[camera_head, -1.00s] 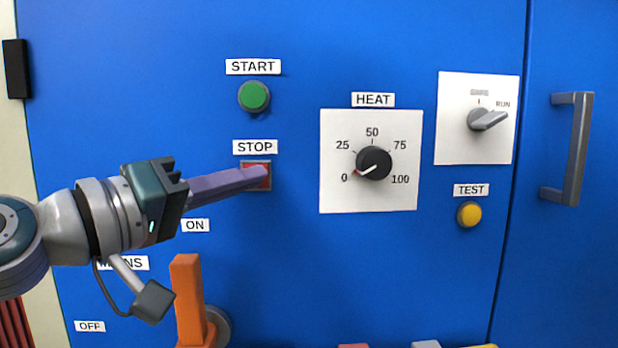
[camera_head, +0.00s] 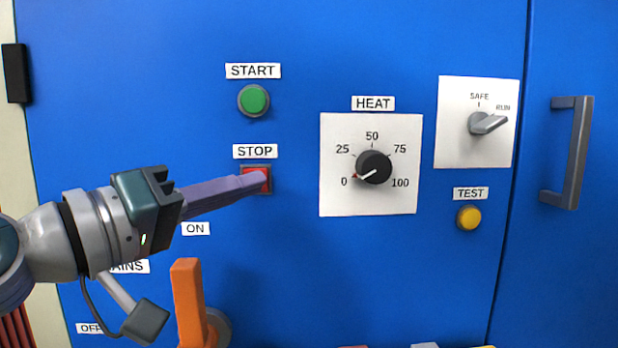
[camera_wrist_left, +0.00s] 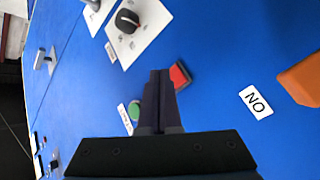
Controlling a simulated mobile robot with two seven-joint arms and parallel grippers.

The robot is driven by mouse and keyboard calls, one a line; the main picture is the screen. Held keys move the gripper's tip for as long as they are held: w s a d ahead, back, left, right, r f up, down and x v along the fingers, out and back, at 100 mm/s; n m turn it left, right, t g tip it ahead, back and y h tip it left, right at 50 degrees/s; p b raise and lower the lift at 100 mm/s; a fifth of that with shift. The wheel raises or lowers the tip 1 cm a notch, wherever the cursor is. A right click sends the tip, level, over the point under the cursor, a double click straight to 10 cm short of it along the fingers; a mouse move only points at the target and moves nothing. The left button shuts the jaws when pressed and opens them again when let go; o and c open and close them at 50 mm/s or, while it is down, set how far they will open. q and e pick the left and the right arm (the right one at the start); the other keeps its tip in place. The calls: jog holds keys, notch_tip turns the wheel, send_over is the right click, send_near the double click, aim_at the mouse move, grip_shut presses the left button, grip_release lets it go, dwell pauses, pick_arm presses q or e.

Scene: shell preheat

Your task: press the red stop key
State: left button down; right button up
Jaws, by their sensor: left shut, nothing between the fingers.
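The red stop key (camera_head: 249,171) is a square key in a dark frame under the STOP label on the blue panel. It also shows in the left wrist view (camera_wrist_left: 179,75), just right of the fingertips. My left gripper (camera_head: 262,179) comes in from the left, its fingers shut with nothing between them. Its tips overlap the key in the head view and hide part of it. I cannot tell whether they touch it. My right gripper is not in view.
The green START button (camera_head: 254,100) sits above the key. The HEAT dial (camera_head: 374,167) is to the right, pointing near 0. An orange lever (camera_head: 188,300) stands out below my left gripper. A SAFE/RUN switch (camera_head: 487,123), yellow TEST button (camera_head: 469,217) and door handle (camera_head: 580,155) are further right.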

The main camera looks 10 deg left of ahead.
pick_arm(q)
jog(key=shift+s, duration=0.1)
jog(key=s+p, duration=0.1)
jog(key=s, duration=0.1)
jog(key=s+d+p, duration=0.1)
jog(key=s, duration=0.1)
jog(key=shift+s+d, duration=0.2)
jog(key=shift+s, duration=0.1)
dwell(0.5)
